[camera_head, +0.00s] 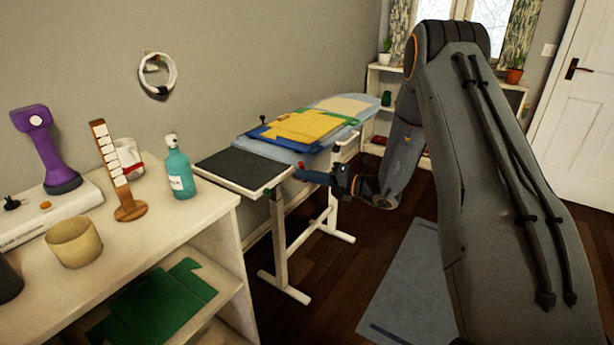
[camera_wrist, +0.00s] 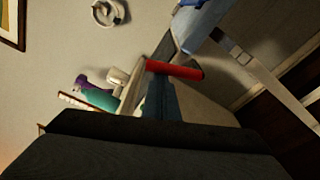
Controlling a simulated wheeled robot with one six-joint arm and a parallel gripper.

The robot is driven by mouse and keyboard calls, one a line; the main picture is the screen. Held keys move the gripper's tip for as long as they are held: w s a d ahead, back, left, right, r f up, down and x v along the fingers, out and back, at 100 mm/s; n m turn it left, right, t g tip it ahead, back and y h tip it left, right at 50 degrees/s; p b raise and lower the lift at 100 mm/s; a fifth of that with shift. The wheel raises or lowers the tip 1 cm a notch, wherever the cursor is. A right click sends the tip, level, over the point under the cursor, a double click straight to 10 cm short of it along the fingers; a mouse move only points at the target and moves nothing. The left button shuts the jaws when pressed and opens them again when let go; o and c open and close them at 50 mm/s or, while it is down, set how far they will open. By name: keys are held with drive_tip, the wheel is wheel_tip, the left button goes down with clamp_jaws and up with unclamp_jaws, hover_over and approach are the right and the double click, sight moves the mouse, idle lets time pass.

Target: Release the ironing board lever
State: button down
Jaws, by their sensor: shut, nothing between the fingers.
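The ironing board (camera_head: 277,152) stands along the wall with a pale blue top and a dark flat panel at its near end. A red cylindrical lever handle (camera_wrist: 176,69) shows in the wrist view, by the board's underside and pale frame. My gripper (camera_head: 303,175) is at the board's near right edge, just below the top. Its blue fingers are together and empty, and in the wrist view my gripper (camera_wrist: 162,88) points up at the handle. The fingertips overlap the handle in the picture; I cannot tell whether they touch it.
Folded yellow and blue cloths (camera_head: 300,127) lie on the board. The board's white legs (camera_head: 282,245) reach the floor. A shelf unit (camera_head: 215,207) at left holds a teal bottle (camera_head: 180,172) and other items. A grey-blue mat (camera_head: 412,285) lies on the floor.

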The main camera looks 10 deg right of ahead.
drive_tip(key=s+a+f, duration=0.1)
drive_tip(key=s+a, duration=0.1)
drive_tip(key=a, duration=0.2)
drive_tip(key=b+v, duration=0.1)
drive_tip(key=v, duration=0.9)
drive_tip(key=shift+d+f, duration=0.25)
drive_tip(key=shift+d, duration=0.2)
